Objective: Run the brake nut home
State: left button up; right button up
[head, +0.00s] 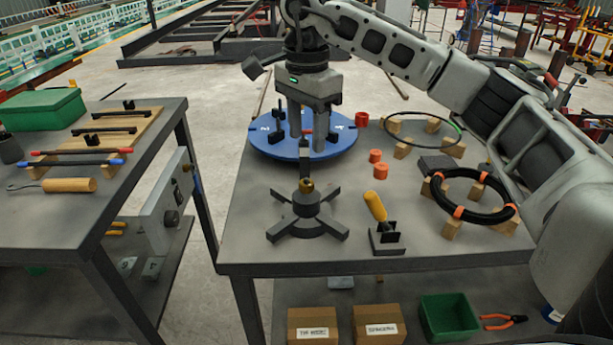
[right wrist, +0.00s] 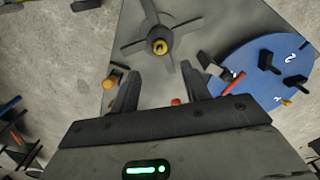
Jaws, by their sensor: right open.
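The brake nut appears as a small brass-coloured piece (head: 306,185) on top of the hub of a dark four-legged stand (head: 307,222) on the table. In the right wrist view the brass piece (right wrist: 159,46) sits at the centre of the stand's spread legs (right wrist: 139,43), beyond the fingertips. My right gripper (head: 308,137) points down in front of and over the blue disc, behind the stand in the head view. Its two fingers (right wrist: 160,88) are spread and apart from the nut, with nothing held between them. My left gripper is not in view.
A blue numbered disc (head: 263,139) with dark upright blocks lies behind the stand. A yellow-handled tool (head: 376,207) stands right of it. Red cylinders (head: 375,155), a black coil (head: 446,205) and a thin ring on wooden blocks lie farther right. A second table (head: 150,150) stands left, across a gap.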

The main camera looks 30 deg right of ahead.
aim_at(306, 181)
notch_tip(306, 181, down, 9)
jog(key=shift+f, duration=0.2)
jog(key=c, duration=1)
